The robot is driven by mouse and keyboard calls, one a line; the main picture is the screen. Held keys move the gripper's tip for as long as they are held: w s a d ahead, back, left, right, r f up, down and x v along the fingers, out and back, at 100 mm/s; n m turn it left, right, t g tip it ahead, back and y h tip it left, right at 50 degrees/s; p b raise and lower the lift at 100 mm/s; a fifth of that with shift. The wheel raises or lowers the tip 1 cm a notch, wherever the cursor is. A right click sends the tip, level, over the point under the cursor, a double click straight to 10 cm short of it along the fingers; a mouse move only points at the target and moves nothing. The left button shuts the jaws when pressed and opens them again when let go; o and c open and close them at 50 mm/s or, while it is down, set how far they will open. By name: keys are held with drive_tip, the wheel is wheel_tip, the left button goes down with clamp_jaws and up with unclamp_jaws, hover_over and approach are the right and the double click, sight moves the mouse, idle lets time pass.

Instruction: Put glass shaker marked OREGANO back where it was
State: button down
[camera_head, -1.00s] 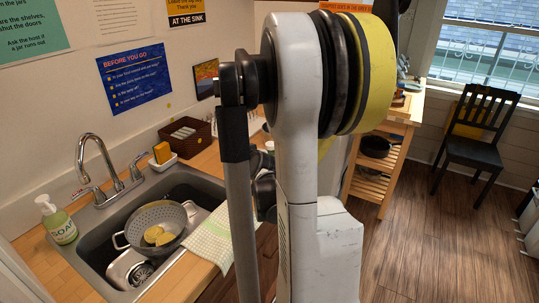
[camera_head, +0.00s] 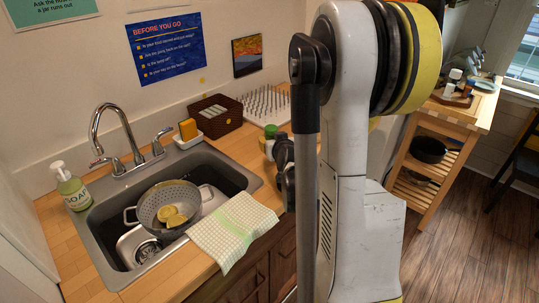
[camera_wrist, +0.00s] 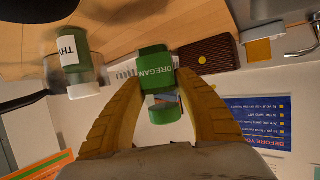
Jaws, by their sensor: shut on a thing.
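The glass shaker marked OREGANO (camera_wrist: 154,66) is between the two tan fingers of my gripper (camera_wrist: 160,82) in the wrist view, with green at both its ends. My gripper is shut on it. Another glass shaker (camera_wrist: 76,66), with a label starting "THY", is to the left in the wrist view, apart from my fingers. In the head view a green-topped shaker (camera_head: 270,132) shows on the counter side of my arm; I cannot tell which one it is. My arm hides most of the gripper area there.
The wooden counter (camera_head: 228,150) holds a brown basket (camera_head: 215,122), a white spiked rack (camera_head: 263,103) and a checked towel (camera_head: 236,228). The sink (camera_head: 110,240) has a colander (camera_head: 150,205) in it. A wooden cart (camera_head: 462,118) with items on top stands at the right.

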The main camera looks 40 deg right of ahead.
drive_tip(key=shift+w+f, duration=0.45)
drive_tip(key=shift+w, duration=0.15)
drive_tip(key=shift+s+f+b, duration=0.1)
drive_tip(key=shift+f+b, duration=0.95)
drive_tip(key=shift+f, duration=0.8)
drive_tip(key=shift+f, duration=0.1)
drive_tip(key=shift+f+b, duration=0.15)
drive_tip(key=shift+b, duration=0.15)
drive_tip(key=c, duration=0.9)
unclamp_jaws()
drive_tip(key=shift+c, duration=0.2)
drive_tip(key=shift+r, duration=0.2)
